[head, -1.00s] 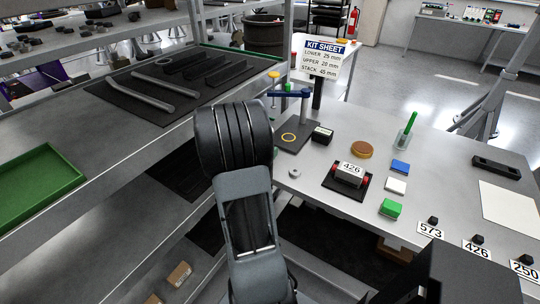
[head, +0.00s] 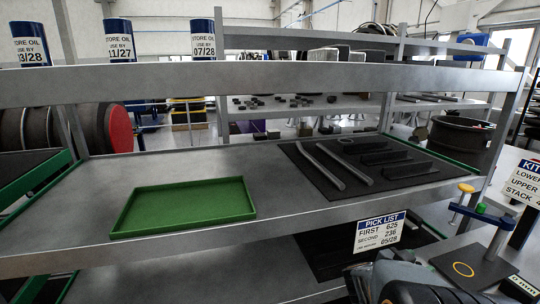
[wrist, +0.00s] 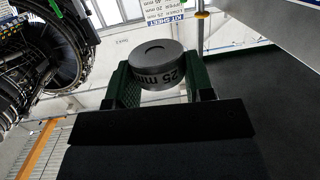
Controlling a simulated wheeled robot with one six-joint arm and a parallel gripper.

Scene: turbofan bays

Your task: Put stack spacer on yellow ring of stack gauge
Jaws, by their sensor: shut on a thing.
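My gripper (wrist: 162,82) is shut on a round grey spacer (wrist: 157,62) marked 25 mm, with a dark green finger on each side. In the head view only part of my arm shows at the bottom, and the held spacer is out of sight. The stack gauge (head: 485,216), with a blue arm and a yellow knob, stands at the right on a dark base plate. A flat yellow ring (head: 463,269) lies on that plate and looks empty. A dark block (head: 520,288) with a partly cut-off label ending in 0 mm is beside the plate.
A grey shelf (head: 100,180) fills the middle, with a green tray (head: 185,207) and a black mat (head: 330,190) of dark parts. A PICK LIST sign (head: 380,232) hangs at its front edge. The KIT SHEET sign (head: 524,186) stands at the right, partly cut off.

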